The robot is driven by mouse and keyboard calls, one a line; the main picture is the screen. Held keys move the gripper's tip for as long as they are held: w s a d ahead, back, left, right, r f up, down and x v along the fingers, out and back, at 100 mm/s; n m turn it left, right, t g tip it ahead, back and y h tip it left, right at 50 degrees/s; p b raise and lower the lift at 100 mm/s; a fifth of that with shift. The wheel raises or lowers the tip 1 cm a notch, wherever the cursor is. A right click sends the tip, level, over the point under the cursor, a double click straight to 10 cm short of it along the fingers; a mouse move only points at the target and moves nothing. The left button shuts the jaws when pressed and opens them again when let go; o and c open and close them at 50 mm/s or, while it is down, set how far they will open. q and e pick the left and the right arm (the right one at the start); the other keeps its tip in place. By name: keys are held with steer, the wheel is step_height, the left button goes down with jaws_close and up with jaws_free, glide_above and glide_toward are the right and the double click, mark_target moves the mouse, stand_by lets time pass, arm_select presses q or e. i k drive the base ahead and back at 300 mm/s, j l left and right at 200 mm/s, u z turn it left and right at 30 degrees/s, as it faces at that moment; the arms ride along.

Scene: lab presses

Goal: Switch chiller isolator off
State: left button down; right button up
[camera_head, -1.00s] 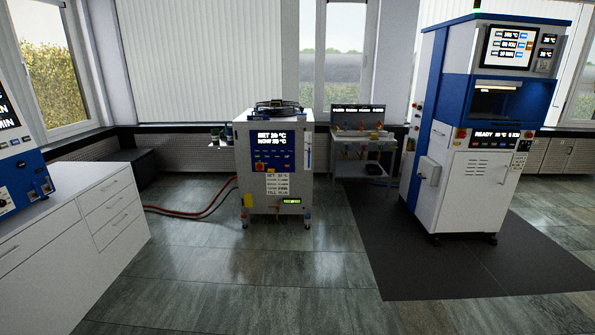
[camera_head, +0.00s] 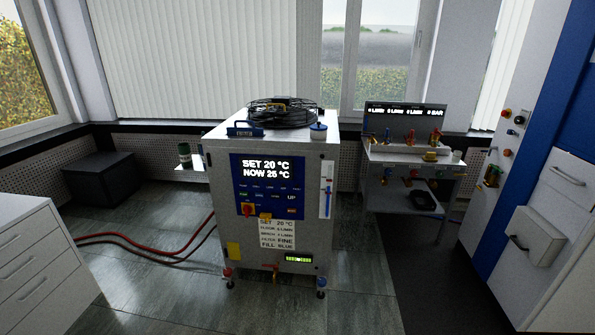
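The chiller (camera_head: 285,225) is a grey-white cabinet standing upright on the floor in the middle of the head view. Its blue front panel reads "SET 20 °C, NOW 25 °C". A label sheet (camera_head: 277,234) is below the panel, and a small green-lit display (camera_head: 298,258) is near the bottom right. Neither of my grippers shows in the view.
Red hoses (camera_head: 150,239) run along the floor left of the chiller. White drawers (camera_head: 35,265) stand at the left, a dark box (camera_head: 101,180) behind them. A bench with valves (camera_head: 412,160) stands behind right. The blue and white press (camera_head: 535,190) is at the right. Floor before the chiller is clear.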

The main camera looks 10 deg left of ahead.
mark_target(247, 209)
steer(key=i, duration=1.9)
steer(key=u, duration=0.25)
